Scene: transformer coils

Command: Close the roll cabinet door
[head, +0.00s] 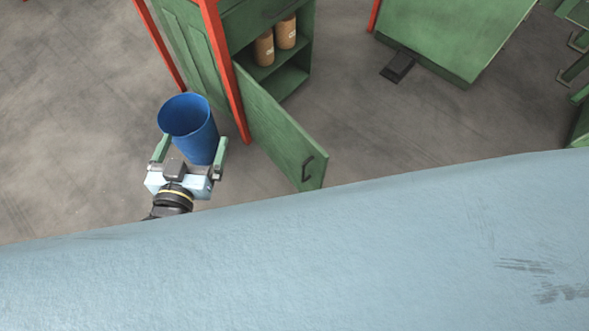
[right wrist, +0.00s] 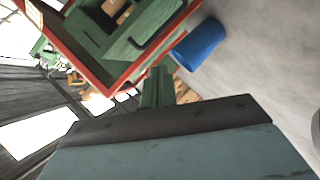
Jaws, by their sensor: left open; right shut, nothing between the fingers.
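The green cabinet (head: 260,10) with red posts stands at the top of the head view. Its door (head: 280,132) stands open, swung out towards me, with a dark handle (head: 307,167) near its free edge. The cabinet (right wrist: 88,40) and the door's handle (right wrist: 138,42) also show in the right wrist view. My left gripper (head: 191,147) is open and empty, left of the door and apart from it. My right gripper (right wrist: 158,72) is shut and empty, pointing towards the cabinet's red frame; it is hidden in the head view.
A blue bin (head: 187,125) stands on the floor just beyond my left gripper's fingers, left of the door. Brown rolls (head: 265,48) stand on the cabinet shelf. A green slanted table (head: 455,30) is at upper right.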

